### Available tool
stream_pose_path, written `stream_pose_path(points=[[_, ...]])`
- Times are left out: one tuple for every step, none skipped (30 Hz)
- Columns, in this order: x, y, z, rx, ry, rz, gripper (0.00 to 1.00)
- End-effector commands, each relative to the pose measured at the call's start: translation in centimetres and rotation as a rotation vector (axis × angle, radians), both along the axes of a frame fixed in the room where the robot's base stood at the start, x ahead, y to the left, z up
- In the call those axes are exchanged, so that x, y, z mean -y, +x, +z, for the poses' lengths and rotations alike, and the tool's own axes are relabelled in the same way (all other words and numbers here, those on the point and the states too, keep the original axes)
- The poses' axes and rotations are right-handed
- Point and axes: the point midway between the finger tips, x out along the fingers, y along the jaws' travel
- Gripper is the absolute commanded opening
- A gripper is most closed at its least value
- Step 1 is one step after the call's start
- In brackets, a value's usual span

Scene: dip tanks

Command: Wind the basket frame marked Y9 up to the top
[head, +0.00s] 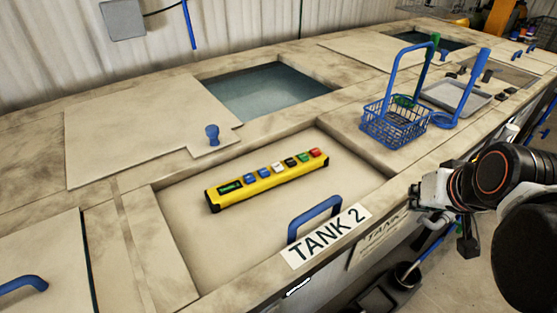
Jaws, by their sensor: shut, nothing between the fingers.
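A yellow control box (268,180) with a small display and a row of coloured buttons lies on the pale lid (240,240) labelled TANK 2. The buttons are blue, white, black, green and red. No basket frame with a readable Y9 mark shows. A blue wire basket (395,127) with a tall blue handle stands on the worktop at the right, and I see no mark on it. My gripper (418,196) is at the right, by the worktop's front edge, apart from the control box and the basket. It is shut and empty; my arm partly hides it.
An open tank (265,92) holds dark liquid behind the lid. A blue handle (314,216) stands up from the lid's front edge. A grey tray (457,96) and a blue ladle-like tool (468,92) are beside the basket. A blue knob (212,134) stands on the panel behind.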

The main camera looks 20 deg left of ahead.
Motion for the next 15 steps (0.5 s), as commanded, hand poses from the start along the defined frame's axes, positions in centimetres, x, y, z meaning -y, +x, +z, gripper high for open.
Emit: stream_pose_path(points=[[-0.7, 1.2, 1.1, 0.0, 0.011, 0.012, 0.0], [-1.1, 1.8, 1.4, -0.001, 0.017, 0.018, 0.0], [-1.7, 2.7, 1.8, -0.001, 0.025, 0.027, 0.0], [-2.1, 3.3, 2.0, -0.002, 0.032, 0.033, 0.0], [-2.5, 3.9, 2.3, -0.002, 0.039, 0.039, 0.0], [-3.0, 4.7, 2.6, -0.002, 0.046, 0.047, 0.0], [-3.5, 5.3, 2.8, -0.003, 0.052, 0.054, 0.0], [-3.9, 6.0, 3.0, -0.003, 0.059, 0.06, 0.0], [-4.5, 6.8, 3.2, -0.004, 0.068, 0.068, 0.0], [-4.9, 7.4, 3.4, -0.004, 0.074, 0.074, 0.0], [-5.4, 8.0, 3.5, -0.005, 0.08, 0.08, 0.0], [-6.0, 8.8, 3.7, -0.005, 0.09, 0.087, 0.0], [-6.5, 9.4, 3.8, -0.006, 0.096, 0.094, 0.0], [-7.0, 10.0, 3.9, -0.007, 0.102, 0.1, 0.0], [-7.6, 10.8, 4.0, -0.007, 0.111, 0.108, 0.0]])
